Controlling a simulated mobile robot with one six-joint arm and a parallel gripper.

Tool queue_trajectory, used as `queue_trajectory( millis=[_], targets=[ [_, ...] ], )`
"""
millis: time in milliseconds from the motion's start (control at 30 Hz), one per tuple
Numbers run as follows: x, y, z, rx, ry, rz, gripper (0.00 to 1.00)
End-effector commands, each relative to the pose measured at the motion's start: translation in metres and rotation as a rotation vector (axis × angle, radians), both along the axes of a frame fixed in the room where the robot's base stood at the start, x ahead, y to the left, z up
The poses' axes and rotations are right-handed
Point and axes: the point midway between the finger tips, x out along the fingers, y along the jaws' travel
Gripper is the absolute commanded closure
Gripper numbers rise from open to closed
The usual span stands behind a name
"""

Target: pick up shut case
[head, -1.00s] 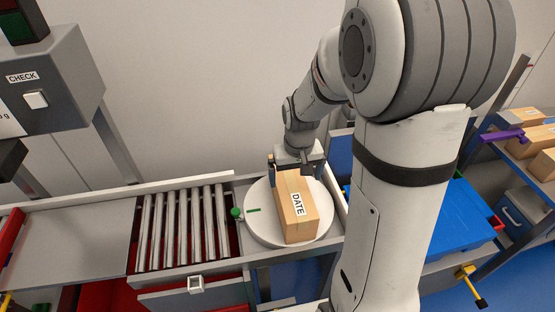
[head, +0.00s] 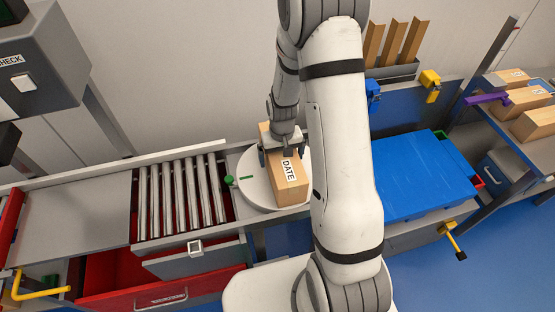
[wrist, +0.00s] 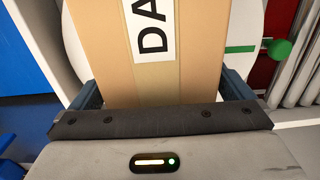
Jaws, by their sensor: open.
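The shut case (head: 287,183) is a brown cardboard box with a tape strip and a white DATE label. It lies on a round white turntable (head: 255,191) at the right end of the roller line. My gripper (head: 282,150) is over the case with one finger at each side of it. In the wrist view the case (wrist: 107,55) lies between the two dark fingers of my gripper (wrist: 165,95), which are open. Whether the fingers touch its sides cannot be told. My arm hides the right side of the turntable.
Steel rollers (head: 180,197) lie left of the turntable, with an open red drawer (head: 155,294) below. A green knob (head: 229,180) stands at the turntable's left rim. A blue-topped bench (head: 418,178) is to the right. More boxes (head: 522,98) sit on a far-right shelf.

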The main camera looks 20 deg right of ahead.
Motion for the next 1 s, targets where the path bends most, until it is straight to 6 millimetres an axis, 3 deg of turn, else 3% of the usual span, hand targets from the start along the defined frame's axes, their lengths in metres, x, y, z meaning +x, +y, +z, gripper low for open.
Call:
queue_trajectory(
  millis=[167,433,1000],
  targets=[
    [0.0,0.0,-0.014,0.0,0.0,0.0,0.0],
    [0.0,0.0,-0.017,0.0,-0.001,-0.001,0.01],
    [0.0,-0.001,-0.016,0.0,-0.001,-0.002,0.47]
  ],
)
